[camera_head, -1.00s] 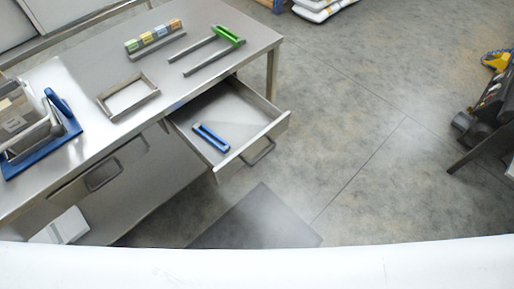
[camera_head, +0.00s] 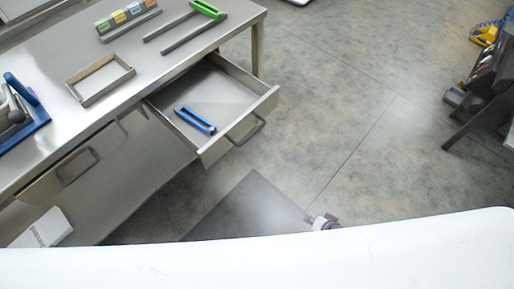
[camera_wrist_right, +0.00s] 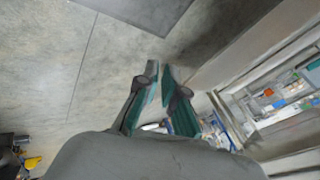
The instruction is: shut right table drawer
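The right table drawer (camera_head: 222,112) is pulled out from under the steel table (camera_head: 40,135), with its handle (camera_head: 247,131) on the front panel. Blue tongs or a similar blue tool (camera_head: 195,120) lie inside it. My right gripper (camera_head: 322,221) shows only in small part, over the floor in front of the drawer and apart from it. In the right wrist view its two teal-padded fingers (camera_wrist_right: 159,70) have a narrow gap between them and hold nothing. My left gripper is not in view.
A closed drawer (camera_head: 76,166) is to the left. On the table are a frame tray (camera_head: 100,80), a rack of coloured blocks (camera_head: 127,20), a green-handled tool (camera_head: 205,10) and a blue holder (camera_head: 25,110). A dark mat (camera_head: 245,210) lies on the open floor.

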